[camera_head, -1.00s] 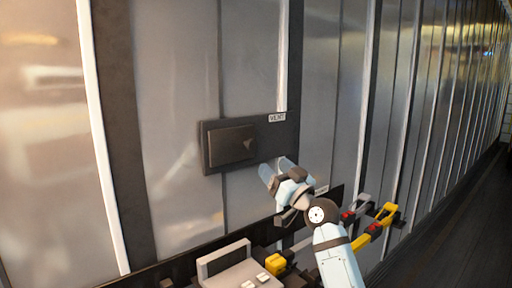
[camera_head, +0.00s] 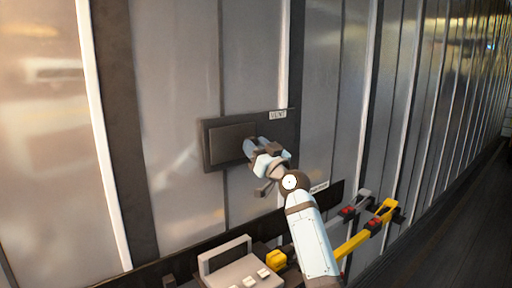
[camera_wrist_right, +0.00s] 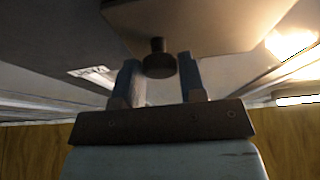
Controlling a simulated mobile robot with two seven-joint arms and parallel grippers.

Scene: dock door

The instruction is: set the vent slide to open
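The vent slide is a dark plate (camera_head: 228,144) at the left of a dark frame (camera_head: 287,130) on the wall, below a small VENT label (camera_head: 278,115). My right gripper (camera_head: 250,147) is at the plate's right end and hides part of it. In the right wrist view the plate (camera_wrist_right: 205,22) is above, with a dark round knob (camera_wrist_right: 158,62) standing out from it. The open fingers of my right gripper (camera_wrist_right: 160,76) are on either side of the knob, with gaps between. My left gripper is not in view.
Below are a grey box with a handle (camera_head: 235,268), a yellow block (camera_head: 276,258) and a dark rail (camera_head: 325,200). Yellow-and-grey levers with red parts (camera_head: 380,213) stick out at the right. The ribbed wall above the vent is clear.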

